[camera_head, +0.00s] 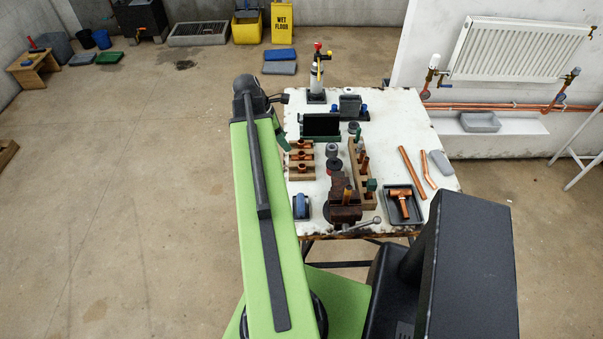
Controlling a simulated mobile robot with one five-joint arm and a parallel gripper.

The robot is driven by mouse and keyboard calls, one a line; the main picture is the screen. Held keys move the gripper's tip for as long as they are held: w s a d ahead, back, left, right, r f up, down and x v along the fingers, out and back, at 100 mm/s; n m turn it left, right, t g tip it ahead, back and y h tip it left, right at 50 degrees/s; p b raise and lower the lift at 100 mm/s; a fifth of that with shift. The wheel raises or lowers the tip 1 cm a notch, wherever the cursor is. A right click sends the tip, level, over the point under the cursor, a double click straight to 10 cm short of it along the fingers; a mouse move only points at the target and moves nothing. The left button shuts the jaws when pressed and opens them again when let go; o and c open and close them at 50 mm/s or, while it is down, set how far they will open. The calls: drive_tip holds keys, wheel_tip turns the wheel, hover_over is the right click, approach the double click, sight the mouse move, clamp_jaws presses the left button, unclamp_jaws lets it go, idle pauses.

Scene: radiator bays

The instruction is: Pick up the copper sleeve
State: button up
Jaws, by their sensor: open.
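Several small copper pieces stand or lie on the white worktable (437,200). Upright copper cylinders stand in a long wooden rack (358,190). Copper fittings sit in small wooden holders (301,168) at the table's left side. Which of these is the copper sleeve I cannot tell at this size. A copper tee (403,204) lies in a dark tray at the front right. My green arm rises left of the table and covers part of its left edge. My gripper's jaws are hidden behind or under this arm, so I see nothing held.
A vise (345,205) stands at the table's front edge. Copper pipes (411,172) lie at the right. A radiator (518,48) hangs at right.

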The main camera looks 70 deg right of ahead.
drive_tip(key=b, duration=1.2)
approach(301, 165)
wheel_tip(301, 165, down, 3)
drive_tip(key=s, duration=0.2)
drive_tip(key=shift+s+a+r+p, duration=0.15)
drive_tip(key=shift+s+a+p, duration=0.05)
drive_tip(key=shift+a+p, duration=0.1)
drive_tip(key=b+x, duration=0.5)
drive_tip(key=shift+w+d+f, duration=0.15)
drive_tip(key=shift+d+f, duration=0.05)
drive_tip(key=shift+r, duration=0.2)
drive_tip(key=shift+c, duration=0.4)
clamp_jaws()
